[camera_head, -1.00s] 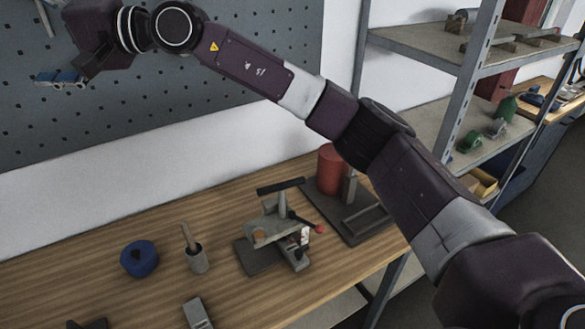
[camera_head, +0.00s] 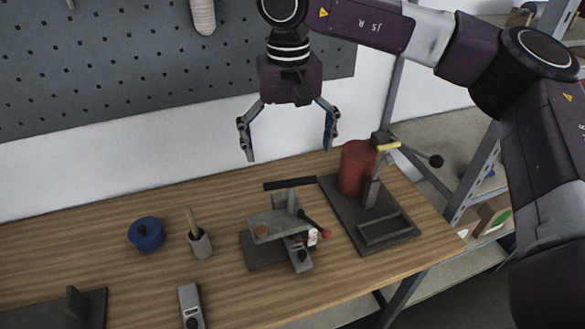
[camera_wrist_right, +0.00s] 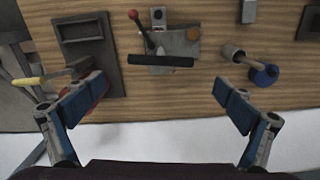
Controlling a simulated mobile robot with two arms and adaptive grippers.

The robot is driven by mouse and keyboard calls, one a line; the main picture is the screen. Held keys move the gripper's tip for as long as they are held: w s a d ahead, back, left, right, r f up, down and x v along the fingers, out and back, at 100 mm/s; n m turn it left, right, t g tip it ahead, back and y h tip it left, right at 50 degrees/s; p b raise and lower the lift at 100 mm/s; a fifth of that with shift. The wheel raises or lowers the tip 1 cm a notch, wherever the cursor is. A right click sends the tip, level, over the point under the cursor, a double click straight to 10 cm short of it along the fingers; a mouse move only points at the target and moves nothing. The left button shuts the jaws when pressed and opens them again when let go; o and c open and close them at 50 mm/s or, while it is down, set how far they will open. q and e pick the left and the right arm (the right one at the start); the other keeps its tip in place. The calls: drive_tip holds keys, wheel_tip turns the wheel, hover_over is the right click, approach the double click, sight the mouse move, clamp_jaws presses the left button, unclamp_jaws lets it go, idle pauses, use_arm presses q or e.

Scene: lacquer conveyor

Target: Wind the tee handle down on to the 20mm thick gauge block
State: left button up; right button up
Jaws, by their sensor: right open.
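The tee handle (camera_head: 289,184) is a black crossbar on a grey upright stem, on top of a small grey fixture (camera_head: 268,226) on the wooden bench. The crossbar also shows in the right wrist view (camera_wrist_right: 160,61), running across the middle. A lever with a red knob (camera_head: 326,233) sticks out of the fixture. I cannot tell which piece is the 20mm gauge block. My right gripper (camera_head: 289,150) is open and empty, pointing down above and behind the handle. In the right wrist view its two blue-padded fingers (camera_wrist_right: 162,88) stand wide apart, either side of the handle. My left gripper is not in view.
A red cylinder (camera_head: 356,167) and a dark stand (camera_head: 385,231) with a yellow-handled lever stand right of the fixture. Left are a grey cup with a wooden handle (camera_head: 200,243), a blue round pot (camera_head: 146,235) and a grey tool (camera_head: 192,308). A pegboard wall (camera_head: 120,70) rises behind.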

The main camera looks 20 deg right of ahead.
drive_tip(key=p, duration=0.1)
hover_over(290, 198)
drive_tip(key=w, duration=0.1)
drive_tip(key=f, duration=0.5)
drive_tip(key=shift+w+d, duration=0.2)
drive_tip(key=shift+d, duration=0.05)
drive_tip(key=shift+f, duration=0.5)
drive_tip(key=shift+a, duration=0.1)
drive_tip(key=shift+c, duration=0.4)
drive_tip(key=c, duration=1.1)
